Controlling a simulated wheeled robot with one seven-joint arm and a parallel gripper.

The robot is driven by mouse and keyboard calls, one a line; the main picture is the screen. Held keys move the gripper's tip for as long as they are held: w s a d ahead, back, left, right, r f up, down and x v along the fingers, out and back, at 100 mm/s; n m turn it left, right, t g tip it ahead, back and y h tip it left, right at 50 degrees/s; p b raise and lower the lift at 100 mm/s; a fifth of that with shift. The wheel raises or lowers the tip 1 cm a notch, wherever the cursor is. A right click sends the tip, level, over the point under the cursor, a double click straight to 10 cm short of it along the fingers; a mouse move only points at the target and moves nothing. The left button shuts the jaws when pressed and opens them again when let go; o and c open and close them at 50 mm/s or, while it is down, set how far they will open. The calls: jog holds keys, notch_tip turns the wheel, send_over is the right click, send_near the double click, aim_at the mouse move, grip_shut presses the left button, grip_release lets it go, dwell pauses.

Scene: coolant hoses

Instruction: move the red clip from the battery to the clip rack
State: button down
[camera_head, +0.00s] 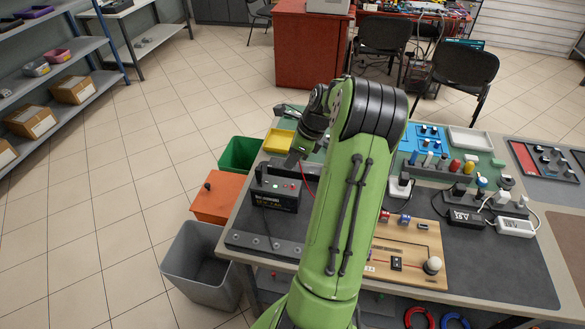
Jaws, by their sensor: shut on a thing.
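The black battery (275,199) stands at the left part of the workbench, with a dark upright part at its left end and a small red spot on top towards its right. My gripper (293,161) points down just above the right side of the battery, shut on the red clip. The clip is too small and too covered by the fingers to make out. A thin red lead (307,181) hangs right beside the gripper. I cannot tell whether the clip still touches the battery. A dark grey strip with several round spots (262,242), perhaps the clip rack, lies in front of the battery.
My green arm hides the bench's middle. A wooden board (415,262) with parts lies right of it. Adapters (514,227) and several coloured bottle-like pieces stand farther right. A yellow tray (279,140) is behind the gripper.

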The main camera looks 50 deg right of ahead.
jog(key=shift+r+p, duration=2.05)
jog(key=shift+p, duration=0.15)
jog(key=shift+f, duration=0.15)
jog(key=shift+a+f, duration=0.1)
jog(key=shift+a, duration=0.05)
jog(key=w+a+f+b, duration=0.2)
jog(key=a+f+b, duration=0.2)
jog(key=a+f, duration=0.2)
jog(key=w+a+f+b, duration=0.2)
jog(key=a+f+b, duration=0.3)
jog(key=a+f, duration=0.1)
jog(key=w+a+f+b, duration=0.2)
jog(key=a+f+b, duration=0.3)
jog(key=a, duration=0.2)
jog(key=shift+a+f, duration=0.35)
jog(key=shift+f, duration=0.05)
jog(key=shift+f+b, duration=0.5)
jog(key=shift+f, duration=0.2)
jog(key=shift+f, duration=0.3)
